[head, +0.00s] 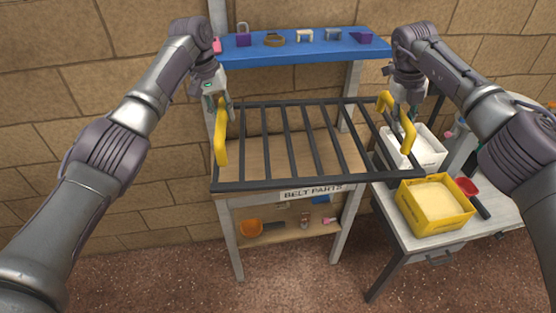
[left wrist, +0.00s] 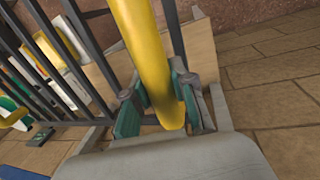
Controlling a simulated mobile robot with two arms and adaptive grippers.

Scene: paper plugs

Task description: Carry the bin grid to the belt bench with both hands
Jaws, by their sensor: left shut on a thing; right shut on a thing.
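The bin grid (head: 290,148) is a dark frame of parallel bars with a yellow handle at each side. It is over the wooden top of the belt bench (head: 262,184), which carries a "BELT PARTS" label (head: 311,192). I cannot tell whether the grid touches the bench top. My left gripper (head: 222,115) is shut on the left yellow handle (head: 221,145); the handle (left wrist: 148,50) also shows between the fingers in the left wrist view. My right gripper (head: 404,117) is shut on the right yellow handle (head: 408,138), its fingers partly hidden.
A blue shelf (head: 305,46) with small items stands behind the bench. At right, a grey table (head: 400,232) holds a yellow bin (head: 435,205) and a white bin (head: 425,150), close to the grid's right side. A lower shelf (head: 285,236) holds small items. A brick wall is behind.

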